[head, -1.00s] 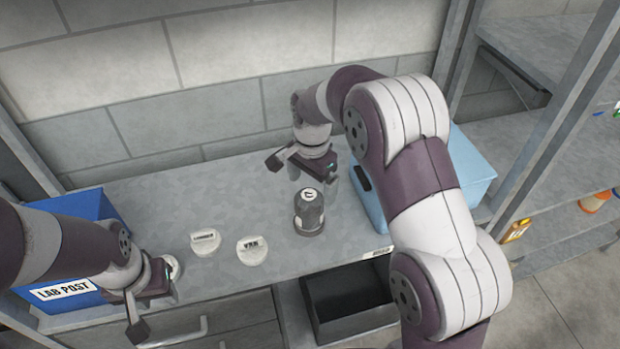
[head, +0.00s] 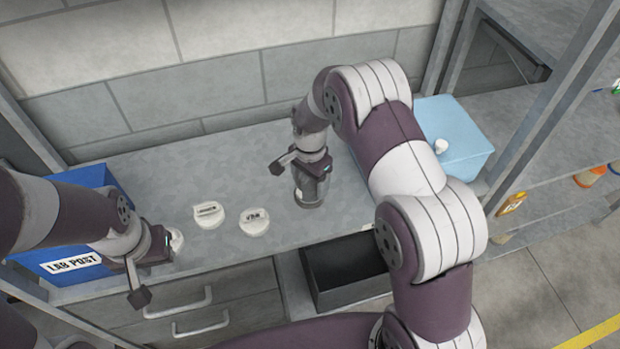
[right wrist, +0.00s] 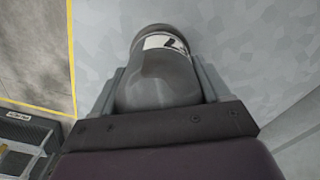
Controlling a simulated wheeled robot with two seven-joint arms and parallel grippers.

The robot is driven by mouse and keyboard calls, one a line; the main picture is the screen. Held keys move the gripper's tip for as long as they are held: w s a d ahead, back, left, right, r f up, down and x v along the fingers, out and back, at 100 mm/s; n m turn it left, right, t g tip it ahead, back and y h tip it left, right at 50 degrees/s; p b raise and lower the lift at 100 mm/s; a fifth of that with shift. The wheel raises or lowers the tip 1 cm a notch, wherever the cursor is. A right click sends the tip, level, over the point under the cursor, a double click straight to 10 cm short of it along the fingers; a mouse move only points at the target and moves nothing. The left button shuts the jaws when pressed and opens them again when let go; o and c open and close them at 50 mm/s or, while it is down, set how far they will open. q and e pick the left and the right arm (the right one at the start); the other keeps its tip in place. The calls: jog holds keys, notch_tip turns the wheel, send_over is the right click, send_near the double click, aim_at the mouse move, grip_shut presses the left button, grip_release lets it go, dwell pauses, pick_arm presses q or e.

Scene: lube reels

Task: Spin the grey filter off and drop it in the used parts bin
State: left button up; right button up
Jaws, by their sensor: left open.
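The grey filter (head: 308,190), a dark grey canister with a white label, stands upright on the bench. My right gripper (head: 304,178) is over it from above; in the right wrist view one finger lies on each side of the filter (right wrist: 158,75), very close to its wall. I cannot tell whether they press on it. My left gripper (head: 158,262) is open at the bench's left front, beside a small white round piece (head: 177,240) that it partly hides. A dark open-topped bin (head: 335,290) sits below the bench front; I cannot read its label.
A light blue box (head: 460,150) stands at the right behind my right arm. Shelving (head: 560,150) borders the right.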

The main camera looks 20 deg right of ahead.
jog(key=shift+n, duration=0.8)
jog(key=shift+w+r+p, duration=0.1)
jog(key=shift+r+p, duration=2.7)
jog(key=shift+r, duration=0.6)
jog(key=shift+f, duration=0.1)
